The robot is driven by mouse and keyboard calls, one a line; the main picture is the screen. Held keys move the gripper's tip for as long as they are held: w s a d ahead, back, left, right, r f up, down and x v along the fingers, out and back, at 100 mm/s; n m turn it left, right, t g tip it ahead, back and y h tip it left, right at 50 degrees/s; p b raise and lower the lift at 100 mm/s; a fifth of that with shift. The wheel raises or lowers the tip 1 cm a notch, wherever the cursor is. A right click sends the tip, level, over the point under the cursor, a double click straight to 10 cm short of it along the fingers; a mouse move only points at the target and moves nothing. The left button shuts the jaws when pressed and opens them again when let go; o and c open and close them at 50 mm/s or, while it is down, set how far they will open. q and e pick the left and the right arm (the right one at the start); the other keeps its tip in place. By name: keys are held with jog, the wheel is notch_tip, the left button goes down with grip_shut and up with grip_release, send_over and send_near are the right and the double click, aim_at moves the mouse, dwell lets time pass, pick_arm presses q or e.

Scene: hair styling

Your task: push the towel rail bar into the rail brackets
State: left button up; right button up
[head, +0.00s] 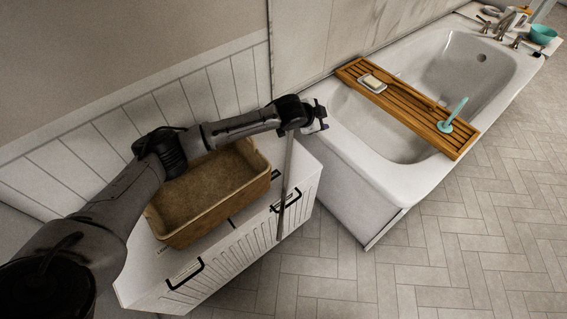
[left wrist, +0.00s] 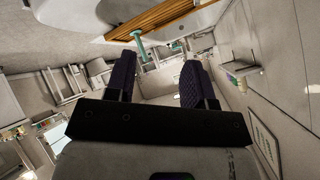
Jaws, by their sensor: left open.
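My left gripper (head: 319,118) is at the end of my left arm, above the gap between the white cabinet and the bathtub. In the left wrist view its two dark, textured fingers (left wrist: 158,80) stand apart with nothing between them. A thin grey upright strip (head: 284,195) runs down from just below my left wrist, in front of the cabinet. I cannot tell whether it is the towel rail bar. I cannot make out the rail brackets in either view. My right gripper is not in view.
A woven basket (head: 205,200) sits on the white cabinet (head: 308,165) below my left arm. The bathtub (head: 350,165) carries a wooden tray (head: 410,108) with a soap dish (head: 372,83) and a teal stand (head: 452,115). The tiled floor (head: 450,240) at the right is clear.

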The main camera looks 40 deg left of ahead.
pick_arm(q)
jog(key=s+f+n+g, duration=0.5)
jog(key=s+n, duration=0.1)
jog(key=n, duration=0.1)
jog(key=n+g+y, duration=0.2)
jog(key=n+g, duration=0.3)
jog(key=n, duration=0.4)
send_over(286, 175)
jog(key=f, duration=0.1)
notch_tip(286, 175, down, 8)
jog(key=shift+w+d+r, duration=0.1)
jog(key=shift+w+r, duration=0.05)
jog(key=shift+f, duration=3.05)
jog(key=shift+c, duration=0.2)
grip_shut()
